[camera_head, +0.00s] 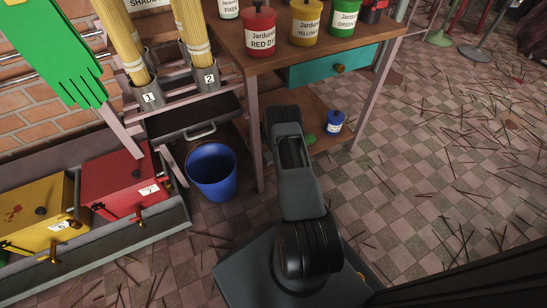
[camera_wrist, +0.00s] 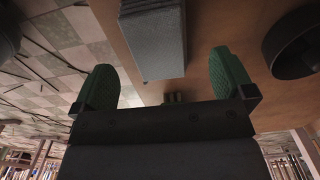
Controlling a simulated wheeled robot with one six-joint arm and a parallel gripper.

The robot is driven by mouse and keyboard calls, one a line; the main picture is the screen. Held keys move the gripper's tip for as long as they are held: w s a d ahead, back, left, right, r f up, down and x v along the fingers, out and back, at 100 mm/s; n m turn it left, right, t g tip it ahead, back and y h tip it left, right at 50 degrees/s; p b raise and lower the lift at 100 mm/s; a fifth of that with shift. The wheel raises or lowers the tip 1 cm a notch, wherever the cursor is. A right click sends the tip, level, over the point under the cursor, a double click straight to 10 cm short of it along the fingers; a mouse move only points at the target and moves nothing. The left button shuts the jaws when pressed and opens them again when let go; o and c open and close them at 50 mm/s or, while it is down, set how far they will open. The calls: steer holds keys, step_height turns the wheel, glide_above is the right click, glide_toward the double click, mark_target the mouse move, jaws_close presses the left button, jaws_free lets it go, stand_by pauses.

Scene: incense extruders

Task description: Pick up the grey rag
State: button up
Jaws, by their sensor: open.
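A grey, folded, block-like thing (camera_wrist: 152,45), which looks like the grey rag, lies on a brown wooden surface (camera_wrist: 215,20) in the wrist view. My gripper (camera_wrist: 163,62) is open, with a green fingertip on each side below the rag in the picture. The rag's near end lies between the fingers' lines, and nothing is held. In the head view my arm reaches under the wooden table, hiding most of the gripper and the rag; a green bit that may be a fingertip shows beside the arm.
A dark round thing (camera_wrist: 296,45) sits to the right of the rag. In the head view a blue pot (camera_head: 336,121) stands on the table's lower shelf, beside a table leg (camera_head: 373,95). A blue bucket (camera_head: 212,172) stands left of my arm. Tiled floor with scattered sticks lies right.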

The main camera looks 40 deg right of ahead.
step_height(320, 180, down, 4)
steer(key=shift+f+b, duration=0.1)
steer(key=shift+b, duration=0.85)
steer(key=c, duration=1)
step_height(320, 180, up, 10)
steer(key=p, duration=0.4)
steer(key=shift+a, duration=0.1)
